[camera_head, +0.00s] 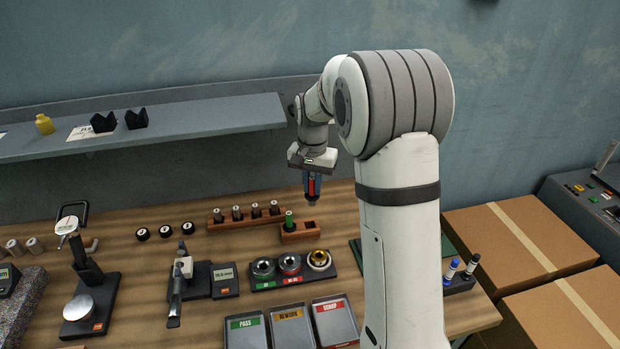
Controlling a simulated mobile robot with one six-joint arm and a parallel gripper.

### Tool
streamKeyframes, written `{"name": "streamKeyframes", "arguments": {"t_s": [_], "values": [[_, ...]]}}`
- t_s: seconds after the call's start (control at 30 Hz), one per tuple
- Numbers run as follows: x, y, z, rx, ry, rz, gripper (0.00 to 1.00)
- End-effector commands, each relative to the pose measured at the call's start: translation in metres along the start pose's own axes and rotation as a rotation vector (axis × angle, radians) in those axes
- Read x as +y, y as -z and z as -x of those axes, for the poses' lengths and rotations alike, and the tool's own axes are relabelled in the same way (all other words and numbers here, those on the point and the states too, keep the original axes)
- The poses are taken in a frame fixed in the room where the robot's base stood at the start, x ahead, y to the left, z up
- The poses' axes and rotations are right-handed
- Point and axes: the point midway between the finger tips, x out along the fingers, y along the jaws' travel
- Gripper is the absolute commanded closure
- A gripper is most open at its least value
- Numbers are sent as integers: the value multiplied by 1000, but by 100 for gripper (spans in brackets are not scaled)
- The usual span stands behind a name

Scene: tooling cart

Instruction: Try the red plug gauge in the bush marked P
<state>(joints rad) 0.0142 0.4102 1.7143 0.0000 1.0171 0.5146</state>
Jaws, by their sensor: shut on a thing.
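My gripper (312,190) is shut on the red plug gauge (311,186), which points downward between the fingers. It hangs above the small wooden block (300,235), clear of it as far as I can tell. The green plug gauge (289,220) stands upright in that block, with a bare place beside it on the right. Which bush is marked P is too small to read.
A wooden rack (245,219) with several dark plugs stands left of the block. PASS (247,335), REWORK (293,330) and SCRAP (335,325) trays lie at the front. A micrometer (180,283) and dial stand (92,300) are left. My arm hides the table's right part.

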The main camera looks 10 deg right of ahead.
Motion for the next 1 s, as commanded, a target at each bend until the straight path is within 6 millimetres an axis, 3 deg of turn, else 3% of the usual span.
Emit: {"name": "streamKeyframes", "arguments": {"t_s": [0.2, 0.33, 0.67, 1.0], "values": [[29, -51, -27, 1, 0, 0, 100], [39, -69, -34, 0, 0, 0, 100], [43, -75, -48, 0, 0, 0, 100], [43, -74, -80, -1, 0, 0, 100]]}}
